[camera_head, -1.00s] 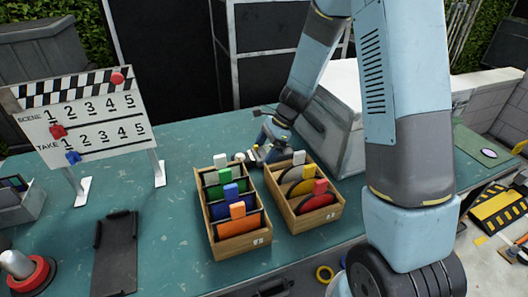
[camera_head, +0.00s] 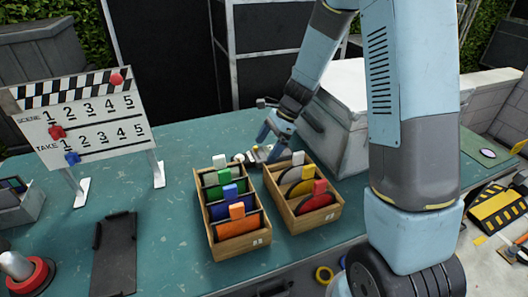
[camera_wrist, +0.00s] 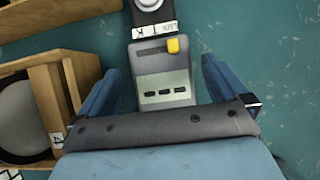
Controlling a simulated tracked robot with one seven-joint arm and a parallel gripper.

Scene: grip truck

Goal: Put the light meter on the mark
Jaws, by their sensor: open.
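The light meter (camera_wrist: 162,75) lies on the green table, a grey and black body with a white dome, a LUX label and a yellow slider. In the head view only parts of it, such as the pale dome (camera_head: 239,157), show beside my gripper (camera_head: 266,150). In the wrist view my gripper (camera_wrist: 165,85) is open, with one blue finger on each side of the meter's body and visible gaps to it. A pale oval with a dark outline (camera_head: 487,153) lies on the green surface at the far right; I cannot tell whether it is the mark.
Two wooden filter boxes, left (camera_head: 233,250) and right (camera_head: 315,226), stand just in front of my gripper; one shows close by in the wrist view (camera_wrist: 45,100). A white case (camera_head: 345,120) stands to the right. A clapperboard (camera_head: 85,120) and a dark plate (camera_head: 115,255) are at left.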

